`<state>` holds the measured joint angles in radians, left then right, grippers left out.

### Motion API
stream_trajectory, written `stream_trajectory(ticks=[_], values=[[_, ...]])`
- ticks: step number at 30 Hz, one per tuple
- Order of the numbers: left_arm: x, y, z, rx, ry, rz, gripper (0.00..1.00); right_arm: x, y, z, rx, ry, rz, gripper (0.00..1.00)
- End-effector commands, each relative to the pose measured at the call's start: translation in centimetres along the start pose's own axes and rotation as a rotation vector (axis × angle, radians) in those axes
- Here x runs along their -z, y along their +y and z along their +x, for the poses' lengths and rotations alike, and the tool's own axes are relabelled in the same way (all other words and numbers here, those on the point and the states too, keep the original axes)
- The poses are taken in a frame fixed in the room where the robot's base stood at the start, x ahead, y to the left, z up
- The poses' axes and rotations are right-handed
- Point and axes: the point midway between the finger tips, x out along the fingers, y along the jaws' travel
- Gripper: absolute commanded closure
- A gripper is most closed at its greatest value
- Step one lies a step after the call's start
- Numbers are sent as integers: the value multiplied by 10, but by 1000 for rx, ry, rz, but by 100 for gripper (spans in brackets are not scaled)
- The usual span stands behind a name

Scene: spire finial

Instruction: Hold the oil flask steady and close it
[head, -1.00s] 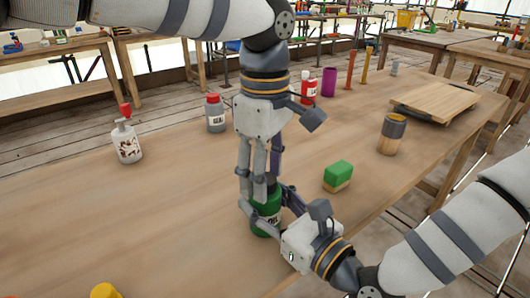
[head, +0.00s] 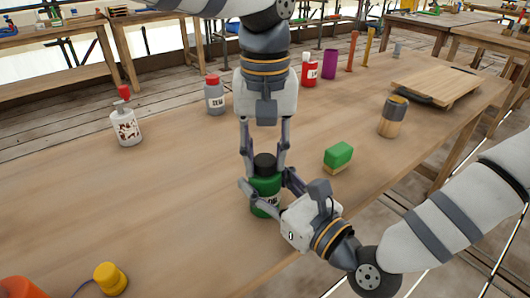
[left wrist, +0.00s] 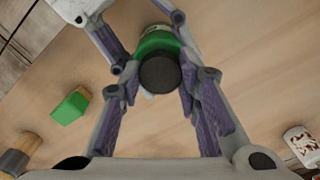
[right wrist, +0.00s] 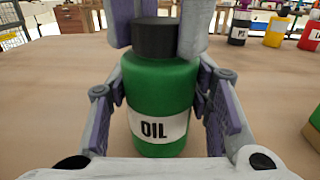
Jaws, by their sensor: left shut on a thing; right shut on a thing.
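The green oil flask (head: 266,190) stands upright on the table, its white OIL label facing my right wrist camera (right wrist: 160,129). Its black cap (head: 264,162) sits on top of the neck; it also shows from above in the left wrist view (left wrist: 160,75). My right gripper (head: 264,189) is shut on the flask's body from the front right, a finger on each side. My left gripper (head: 264,160) points straight down from above and is shut on the cap, a finger on each side. The neck's thread is hidden.
A green-topped block (head: 338,157) stands right of the flask, with a wooden jar (head: 393,117) beyond. A white spray bottle (head: 125,124), a grey bottle (head: 214,95) and a red bottle (head: 309,70) stand farther back. A yellow-capped object (head: 110,278) is front left. The table left of the flask is clear.

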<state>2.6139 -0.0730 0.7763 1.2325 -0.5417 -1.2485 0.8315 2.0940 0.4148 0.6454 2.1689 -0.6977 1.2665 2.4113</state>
Motion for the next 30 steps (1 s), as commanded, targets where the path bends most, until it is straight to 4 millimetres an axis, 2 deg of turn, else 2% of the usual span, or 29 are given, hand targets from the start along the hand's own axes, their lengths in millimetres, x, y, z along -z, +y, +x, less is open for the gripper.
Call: stream_trajectory(ticks=[9,12,15,16,20,21,24,30], values=[[0,-1,1,0,-2,1191,100,0,0,0,1,1,0,100],[0,-1,2,-1,-2,1527,100,0,0,0,1,1,0,100],[0,-1,2,0,-2,1777,100,0,0,0,1,1,0,100],[0,-1,2,0,-2,1831,100,0,0,0,1,1,0,100],[0,-1,1,1,-1,1833,100,0,0,0,1,1,0,100],[0,-1,1,1,-1,1833,67,0,0,0,1,1,0,100],[0,-1,1,1,-1,1832,50,0,0,0,1,1,0,100],[0,0,1,0,-1,1831,50,0,0,0,1,1,0,100]])
